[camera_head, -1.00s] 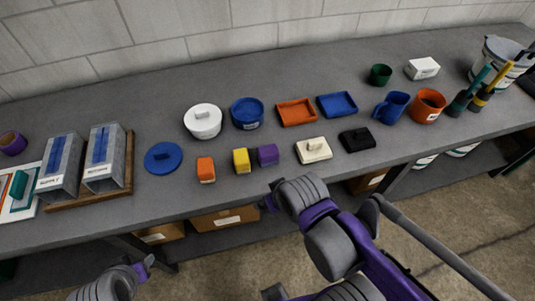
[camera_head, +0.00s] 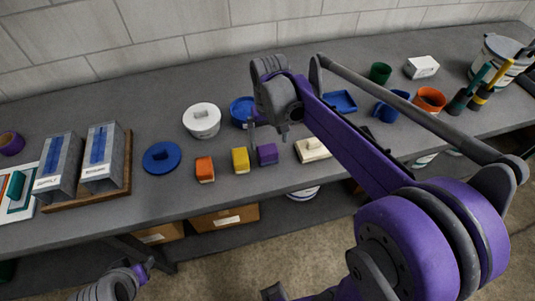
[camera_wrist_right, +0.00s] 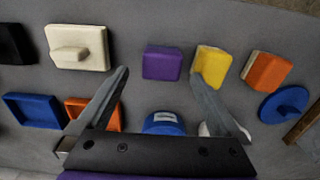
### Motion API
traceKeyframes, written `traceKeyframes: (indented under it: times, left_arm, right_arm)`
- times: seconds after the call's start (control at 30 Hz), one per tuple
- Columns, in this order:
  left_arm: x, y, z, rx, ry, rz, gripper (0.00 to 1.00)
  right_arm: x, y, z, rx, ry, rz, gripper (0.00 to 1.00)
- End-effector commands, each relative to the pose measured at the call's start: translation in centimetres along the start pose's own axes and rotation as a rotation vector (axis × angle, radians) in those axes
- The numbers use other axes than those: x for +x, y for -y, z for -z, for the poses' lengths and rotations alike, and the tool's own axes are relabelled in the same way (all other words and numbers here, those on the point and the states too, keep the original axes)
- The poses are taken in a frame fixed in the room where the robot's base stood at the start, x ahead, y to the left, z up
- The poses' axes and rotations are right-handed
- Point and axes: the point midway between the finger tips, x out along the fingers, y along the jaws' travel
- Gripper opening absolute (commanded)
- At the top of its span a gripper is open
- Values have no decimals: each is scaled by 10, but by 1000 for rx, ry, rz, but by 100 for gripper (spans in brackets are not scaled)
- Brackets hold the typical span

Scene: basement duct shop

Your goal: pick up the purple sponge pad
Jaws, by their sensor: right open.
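The purple sponge pad (camera_head: 267,154) is a small block near the front edge of the workbench, just right of the yellow sponge pad (camera_head: 240,160). It also shows in the right wrist view (camera_wrist_right: 162,62), between and beyond the two finger tips. My right gripper (camera_head: 268,132) is above and slightly behind the purple pad, apart from it. In the right wrist view the right gripper (camera_wrist_right: 160,75) has its fingers spread wide and empty. My left gripper (camera_head: 143,268) is low in front of the bench, and its jaws are too small to judge.
An orange pad (camera_head: 205,169) and a blue lid (camera_head: 162,157) lie to the left. A cream block with a handle (camera_head: 312,150) lies to the right.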

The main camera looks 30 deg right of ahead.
Motion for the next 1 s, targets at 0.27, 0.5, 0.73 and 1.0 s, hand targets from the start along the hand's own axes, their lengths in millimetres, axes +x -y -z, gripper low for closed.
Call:
traceKeyframes:
  times: [0.27,0.5,0.73,1.0]
  left_arm:
    - [1,0,-1,0,1,0,50]
    - [1,0,-1,0,1,0,50]
    - [2,0,-2,0,1,0,50]
    - [2,0,-2,0,1,0,50]
  right_arm:
    - [26,1,1,-1,-1,0,100]
    - [61,3,5,-1,-1,0,100]
    - [71,3,5,-1,-2,0,100]
    - [71,3,5,-1,-2,0,75]
